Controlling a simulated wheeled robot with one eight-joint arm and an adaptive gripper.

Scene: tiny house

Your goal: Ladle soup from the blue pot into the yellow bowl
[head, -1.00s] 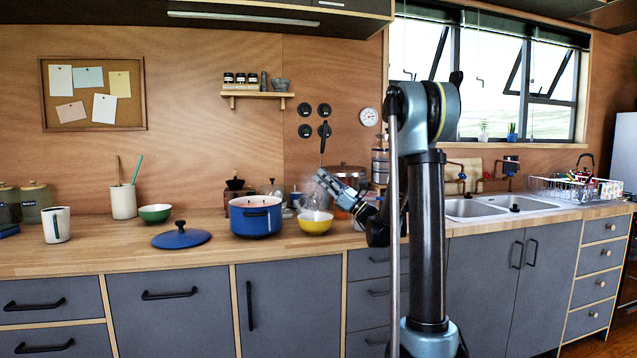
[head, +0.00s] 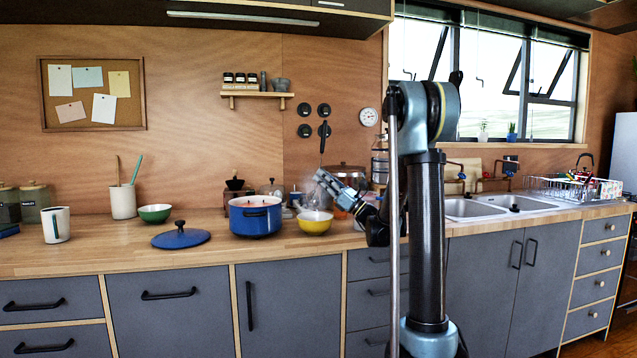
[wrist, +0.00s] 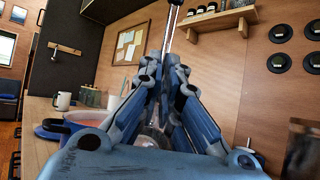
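The blue pot (head: 255,221) stands open on the counter with orange-red soup inside; part of it shows at the left of the wrist view (wrist: 55,128). The yellow bowl (head: 314,226) stands just right of the pot, upright, with a pale inside; I cannot tell whether it holds soup. My gripper (head: 325,179) is above and slightly right of the bowl. In the wrist view its fingers (wrist: 165,85) close around a thin metal handle (wrist: 171,28), apparently the ladle's, which sticks up. The ladle's bowl end is hard to make out.
The blue lid (head: 181,237) lies on the counter left of the pot. A green bowl (head: 155,213), a utensil crock (head: 123,202) and a white mug (head: 56,225) stand farther left.

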